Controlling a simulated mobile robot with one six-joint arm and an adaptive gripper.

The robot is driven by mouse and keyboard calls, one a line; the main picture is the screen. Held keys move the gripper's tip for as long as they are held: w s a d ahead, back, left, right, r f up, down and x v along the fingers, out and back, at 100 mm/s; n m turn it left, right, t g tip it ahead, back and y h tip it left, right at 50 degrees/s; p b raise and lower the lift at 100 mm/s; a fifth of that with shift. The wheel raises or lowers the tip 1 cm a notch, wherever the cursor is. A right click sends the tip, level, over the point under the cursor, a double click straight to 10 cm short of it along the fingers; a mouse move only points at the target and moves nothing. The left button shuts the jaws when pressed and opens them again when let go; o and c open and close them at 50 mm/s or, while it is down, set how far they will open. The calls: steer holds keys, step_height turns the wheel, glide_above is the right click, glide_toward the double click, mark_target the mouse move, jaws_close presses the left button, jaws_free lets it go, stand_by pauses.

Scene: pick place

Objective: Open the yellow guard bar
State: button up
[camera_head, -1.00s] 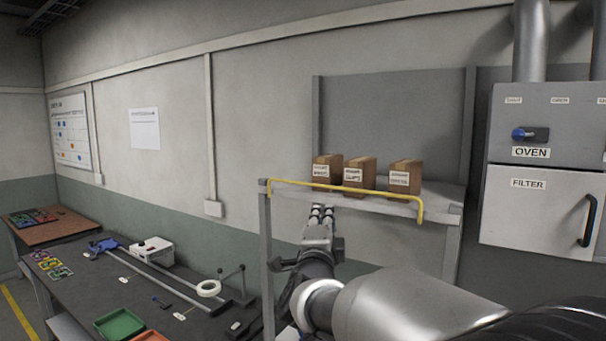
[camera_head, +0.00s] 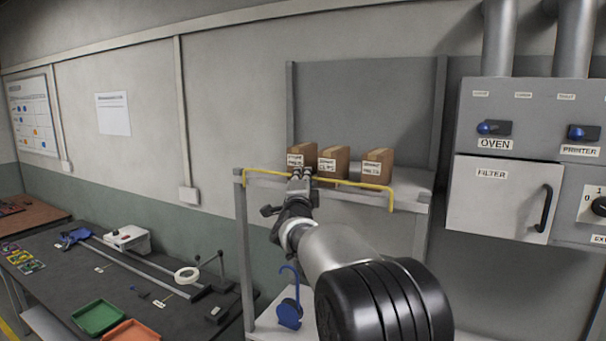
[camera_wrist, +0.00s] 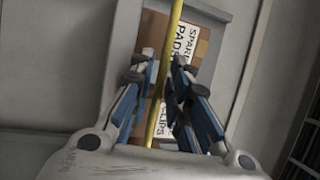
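The yellow guard bar (camera_head: 345,181) runs across the front of the upper shelf, with both ends bent down. It also shows in the wrist view (camera_wrist: 173,40), running lengthwise through the gap between my fingers. My gripper (camera_head: 301,173) is at the bar, left of its middle. In the wrist view, my gripper (camera_wrist: 164,65) is partly open, with the bar between its blue-padded fingers and space beside it. I cannot tell whether a finger touches the bar.
Several labelled brown boxes (camera_head: 377,164) stand on the shelf (camera_head: 411,196) behind the bar. A blue hooked object (camera_head: 289,312) is on the lower shelf. An oven and filter cabinet (camera_head: 497,193) is at the right. A workbench (camera_head: 66,288) with trays and tools is at the left.

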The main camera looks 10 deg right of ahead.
steer(key=shift+w, duration=0.4)
steer(key=shift+r, duration=0.1)
jaws_close()
